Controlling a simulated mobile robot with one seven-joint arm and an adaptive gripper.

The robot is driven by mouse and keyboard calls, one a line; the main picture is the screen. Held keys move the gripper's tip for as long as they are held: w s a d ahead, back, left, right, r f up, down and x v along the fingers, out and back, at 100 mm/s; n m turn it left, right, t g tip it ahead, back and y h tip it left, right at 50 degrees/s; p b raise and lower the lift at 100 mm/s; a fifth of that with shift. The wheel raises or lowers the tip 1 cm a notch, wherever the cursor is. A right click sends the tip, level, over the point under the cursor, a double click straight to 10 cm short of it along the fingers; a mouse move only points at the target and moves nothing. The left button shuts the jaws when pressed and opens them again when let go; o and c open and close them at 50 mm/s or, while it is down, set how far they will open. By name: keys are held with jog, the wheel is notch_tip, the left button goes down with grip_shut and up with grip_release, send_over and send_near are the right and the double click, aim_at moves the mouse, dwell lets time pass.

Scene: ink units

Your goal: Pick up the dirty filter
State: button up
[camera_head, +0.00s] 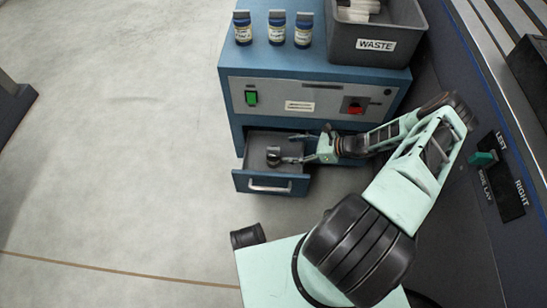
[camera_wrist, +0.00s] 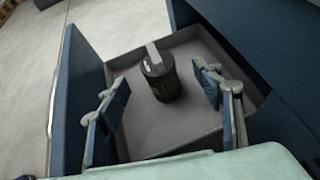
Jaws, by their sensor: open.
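The dirty filter appears as a dark, ribbed cylinder (camera_wrist: 160,80) with a light grey tab on top, standing in the open drawer (camera_wrist: 190,132). In the head view the filter (camera_head: 273,156) shows small inside the drawer (camera_head: 270,184), toward its middle. My gripper (camera_wrist: 160,95) is open, with one finger on each side of the filter in the wrist view. The fingers look apart from it, with a gap on both sides. In the head view my gripper (camera_head: 290,158) reaches into the drawer from the right.
The drawer belongs to a blue cabinet (camera_head: 310,66) with a green switch (camera_head: 251,98) and a red switch (camera_head: 355,106). On top stand three jars (camera_head: 275,30) and a grey bin marked WASTE (camera_head: 400,52). A wall panel with a green lever (camera_head: 484,158) is at right.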

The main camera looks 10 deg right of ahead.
aim_at(273, 151)
jog(key=x, duration=0.2)
jog(key=b+x, duration=0.1)
jog(key=x, duration=0.2)
jog(key=b+x, duration=0.1)
jog(key=x, duration=0.2)
jog(key=shift+s+a+r, duration=0.1)
jog(key=shift+a+r, duration=0.15)
jog(key=shift+r, duration=0.15)
jog(key=c, duration=1.4)
jog(key=shift+o, duration=0.2)
jog(key=shift+r, duration=0.1)
